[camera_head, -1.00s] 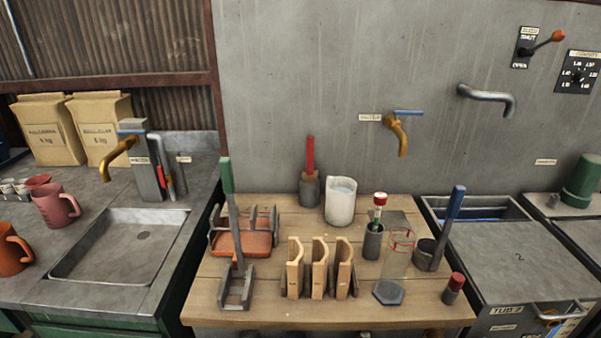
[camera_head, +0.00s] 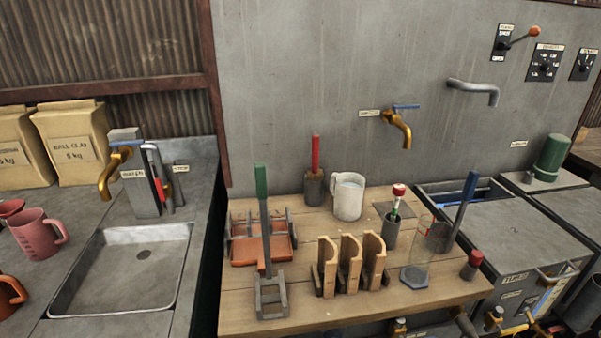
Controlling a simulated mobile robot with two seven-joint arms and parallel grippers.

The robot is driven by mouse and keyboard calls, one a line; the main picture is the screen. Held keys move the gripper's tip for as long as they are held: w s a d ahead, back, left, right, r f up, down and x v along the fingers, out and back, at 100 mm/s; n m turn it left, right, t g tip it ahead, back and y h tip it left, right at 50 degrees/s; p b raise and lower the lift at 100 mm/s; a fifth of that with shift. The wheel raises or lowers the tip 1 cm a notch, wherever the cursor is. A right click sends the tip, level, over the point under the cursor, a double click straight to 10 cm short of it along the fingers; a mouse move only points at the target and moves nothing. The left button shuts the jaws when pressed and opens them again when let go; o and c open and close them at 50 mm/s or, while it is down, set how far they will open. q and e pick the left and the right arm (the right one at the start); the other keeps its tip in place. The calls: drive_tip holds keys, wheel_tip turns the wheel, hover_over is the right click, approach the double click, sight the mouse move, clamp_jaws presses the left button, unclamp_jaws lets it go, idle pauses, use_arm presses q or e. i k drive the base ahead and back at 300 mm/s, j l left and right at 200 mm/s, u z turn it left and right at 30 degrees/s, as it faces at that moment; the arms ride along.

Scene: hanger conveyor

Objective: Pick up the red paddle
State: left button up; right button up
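A red paddle (camera_head: 315,153) stands upright in a dark grey holder (camera_head: 315,188) at the back of the wooden table, close to the grey wall. Only its flat red upper part shows; its lower end is hidden in the holder. A white jug (camera_head: 348,195) stands just right of it. Neither of my grippers is in the head view.
The wooden table (camera_head: 240,322) also bears an orange tray (camera_head: 262,250), a green-handled tool in a stand (camera_head: 262,220), wooden racks (camera_head: 351,262), a glass cylinder (camera_head: 417,255) and a blue-handled tool (camera_head: 463,205). A sink (camera_head: 125,265) lies left. A brass tap (camera_head: 398,128) juts from the wall.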

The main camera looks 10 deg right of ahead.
sight(314, 174)
drive_tip(key=j, duration=0.85)
drive_tip(key=j+z, duration=0.15)
drive_tip(key=j, duration=0.35)
drive_tip(key=i+l+u, duration=0.15)
drive_tip(key=i+l, duration=0.3)
drive_tip(key=l, duration=0.1)
